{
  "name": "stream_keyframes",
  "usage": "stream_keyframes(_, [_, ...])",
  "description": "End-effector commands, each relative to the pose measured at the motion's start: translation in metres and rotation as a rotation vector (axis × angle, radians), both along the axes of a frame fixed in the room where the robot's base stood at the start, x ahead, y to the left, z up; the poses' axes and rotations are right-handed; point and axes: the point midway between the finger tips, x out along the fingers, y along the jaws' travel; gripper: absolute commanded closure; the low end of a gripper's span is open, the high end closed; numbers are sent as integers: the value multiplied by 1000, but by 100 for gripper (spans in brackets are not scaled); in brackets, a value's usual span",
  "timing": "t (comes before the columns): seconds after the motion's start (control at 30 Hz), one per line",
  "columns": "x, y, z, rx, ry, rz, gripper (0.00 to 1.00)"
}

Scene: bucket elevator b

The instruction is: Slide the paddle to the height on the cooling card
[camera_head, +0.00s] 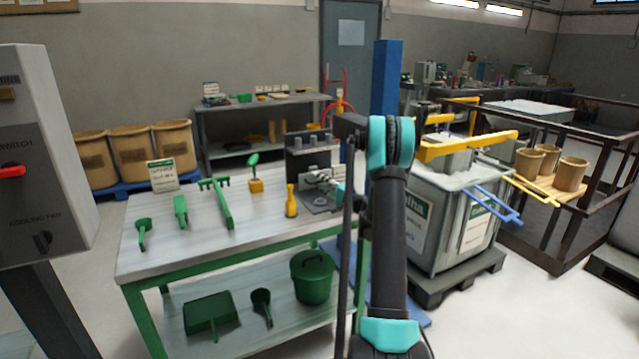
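I cannot tell for certain which thing is the paddle. Several green long-handled tools lie on the white-topped table: a scoop-like one (142,232), a broad-headed one (181,211) and a forked one (221,203). A white card with a green band (162,175) stands at the table's back left edge; its text is too small to read, so I cannot tell whether it is the cooling card. My arm rises in front and bends at a teal joint. My gripper seems to be near the grey fixture (316,185) at the table's right end, but its fingers cannot be made out.
A yellow bottle (291,202) stands on the table, and a green bucket (312,279) is on the lower shelf. A grey control box (40,160) with a red switch is close at left. A grey tub (440,225) with yellow bars stands right. The floor between is partly clear.

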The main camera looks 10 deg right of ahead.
Motion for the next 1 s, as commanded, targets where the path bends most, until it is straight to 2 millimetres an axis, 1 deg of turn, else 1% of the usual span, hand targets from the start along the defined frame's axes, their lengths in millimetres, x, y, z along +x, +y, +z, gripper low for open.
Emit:
stream_keyframes(0.17, [-4,-3,-1,0,0,-1,69])
stream_keyframes(0.27, [-13,-10,-3,-1,-1,-1,69])
stream_keyframes(0.6, [-67,-51,-14,1,0,-3,69])
stream_keyframes(0.7, [-80,-59,-17,1,0,-3,69])
stream_keyframes(0.83, [-90,-67,-19,0,0,-2,69])
stream_keyframes(1.0, [-95,-70,-20,0,0,0,69])
